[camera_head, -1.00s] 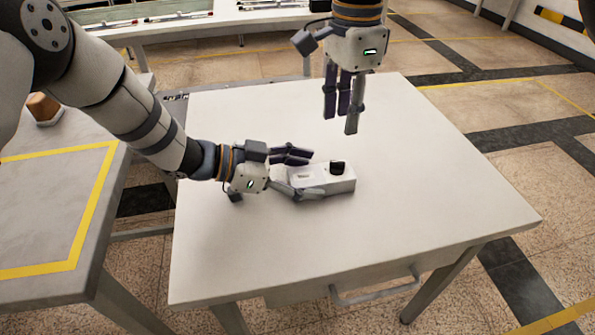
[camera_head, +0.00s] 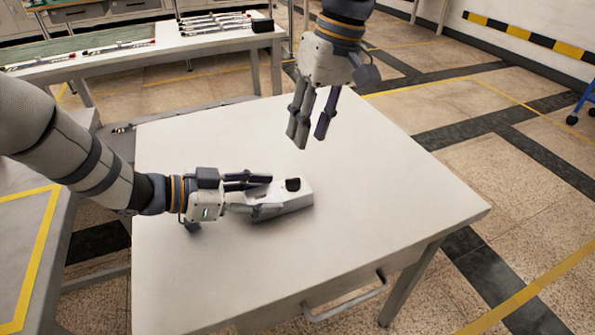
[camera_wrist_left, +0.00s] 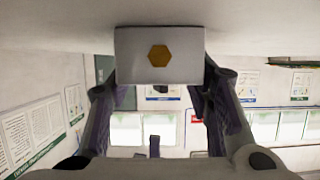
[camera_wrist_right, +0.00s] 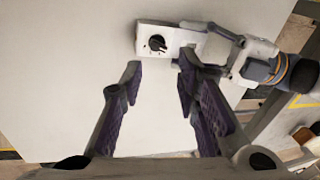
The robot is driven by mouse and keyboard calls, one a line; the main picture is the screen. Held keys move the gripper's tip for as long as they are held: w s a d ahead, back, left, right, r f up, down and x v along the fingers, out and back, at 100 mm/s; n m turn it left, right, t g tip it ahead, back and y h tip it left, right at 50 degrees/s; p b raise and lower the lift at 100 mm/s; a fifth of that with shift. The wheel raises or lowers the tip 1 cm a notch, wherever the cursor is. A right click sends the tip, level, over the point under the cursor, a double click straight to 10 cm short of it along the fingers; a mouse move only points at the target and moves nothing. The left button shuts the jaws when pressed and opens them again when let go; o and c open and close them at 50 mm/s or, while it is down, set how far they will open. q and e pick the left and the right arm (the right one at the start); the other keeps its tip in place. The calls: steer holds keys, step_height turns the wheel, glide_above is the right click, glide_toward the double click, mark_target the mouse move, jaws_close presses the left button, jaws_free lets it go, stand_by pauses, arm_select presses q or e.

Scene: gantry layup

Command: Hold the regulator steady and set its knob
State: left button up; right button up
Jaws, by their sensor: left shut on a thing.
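The regulator (camera_head: 302,199) is a pale box lying on the table, with a black knob (camera_head: 292,184) on top. My left gripper (camera_head: 270,194) is shut on the regulator, one finger along each side. In the left wrist view the regulator's end face (camera_wrist_left: 133,58) with a brass hexagon shows between the fingers. My right gripper (camera_head: 311,140) hangs above the table behind the regulator, fingers pointing down, open and empty. In the right wrist view the knob (camera_wrist_right: 157,43) lies beyond the fingertips, with its pointer mark too small to read surely.
The white table (camera_head: 390,200) is otherwise clear around the regulator. A side table with yellow tape (camera_head: 40,245) stands at the left. A bench (camera_head: 190,45) with several long parts and a black box stands behind.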

mark_target(295, 178)
steer(key=f+n, duration=0.3)
steer(key=n, duration=0.1)
steer(key=a+f+n+y, duration=0.1)
steer(key=f+n, duration=0.2)
steer(key=f, duration=0.1)
steer(key=a+f+n+y, duration=0.1)
steer(key=f+n, duration=0.2)
steer(key=n, duration=0.1)
steer(key=shift+w+f+n+t, duration=0.15)
steer(key=shift+w+n+t, duration=0.05)
steer(key=shift+n+t, duration=0.1)
steer(key=shift+c, duration=0.5)
jaws_close()
